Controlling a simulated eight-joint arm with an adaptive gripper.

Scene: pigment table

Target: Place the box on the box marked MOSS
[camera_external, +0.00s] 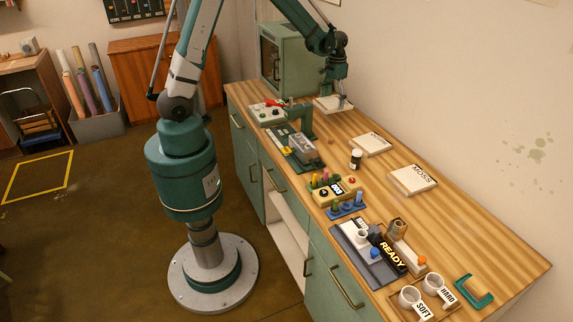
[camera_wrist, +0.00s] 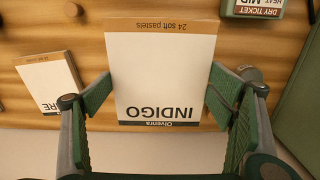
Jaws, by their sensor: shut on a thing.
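A flat white box marked INDIGO (camera_wrist: 160,75), with an orange edge band, lies between my gripper's (camera_wrist: 163,98) green fingers in the wrist view. My gripper is shut on it. In the external view, my gripper (camera_external: 341,98) is over this pale box (camera_external: 328,104) near the back of the table; whether the box touches the wood is unclear. The box marked MOSS (camera_external: 412,182) lies flat farther right along the wall side, apart from my gripper, with its top clear. The wrist view does not show it.
Another white box (camera_external: 372,145), its label ending in RE in the wrist view (camera_wrist: 48,82), lies between my gripper and MOSS. Pots and racks fill the front.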

